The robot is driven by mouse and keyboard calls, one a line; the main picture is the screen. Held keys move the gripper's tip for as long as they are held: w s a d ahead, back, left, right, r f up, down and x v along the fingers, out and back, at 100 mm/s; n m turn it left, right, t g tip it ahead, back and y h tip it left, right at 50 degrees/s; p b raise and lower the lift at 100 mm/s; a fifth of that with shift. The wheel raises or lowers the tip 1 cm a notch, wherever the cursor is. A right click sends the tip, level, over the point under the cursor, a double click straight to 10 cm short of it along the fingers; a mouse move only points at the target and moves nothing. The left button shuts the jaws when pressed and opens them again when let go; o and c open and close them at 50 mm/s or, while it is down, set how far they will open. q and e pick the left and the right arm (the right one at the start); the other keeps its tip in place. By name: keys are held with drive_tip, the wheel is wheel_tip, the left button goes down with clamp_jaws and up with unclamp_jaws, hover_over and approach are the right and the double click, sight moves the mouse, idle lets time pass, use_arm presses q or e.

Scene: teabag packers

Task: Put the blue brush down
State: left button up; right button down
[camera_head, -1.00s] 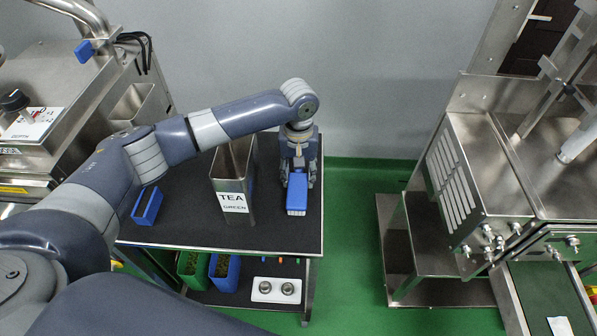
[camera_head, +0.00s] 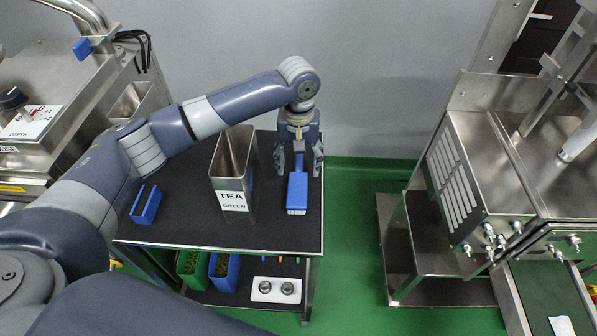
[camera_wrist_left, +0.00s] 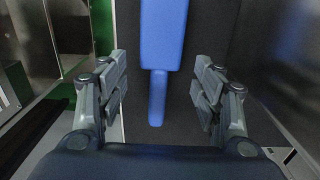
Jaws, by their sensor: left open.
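The blue brush (camera_head: 297,190) lies on the black top of the cart (camera_head: 262,232), to the right of the steel tea container. Its bristle end points toward the front edge. My left gripper (camera_head: 299,168) is open above the brush's handle end, with a finger on either side. In the left wrist view the brush (camera_wrist_left: 164,40) lies between the spread fingers of the gripper (camera_wrist_left: 163,90), apart from both. My right gripper is not in view.
A steel container labelled TEA GREEN (camera_head: 233,175) stands left of the brush. A blue holder (camera_head: 147,205) sits further left. Blue and green bins (camera_head: 224,270) and a white tray (camera_head: 276,290) are on the lower shelf. Steel machines stand on both sides.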

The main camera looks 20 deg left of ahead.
sight(299, 173)
use_arm(q)
wheel_tip(299, 173, up, 8)
drive_tip(key=shift+b, duration=0.45)
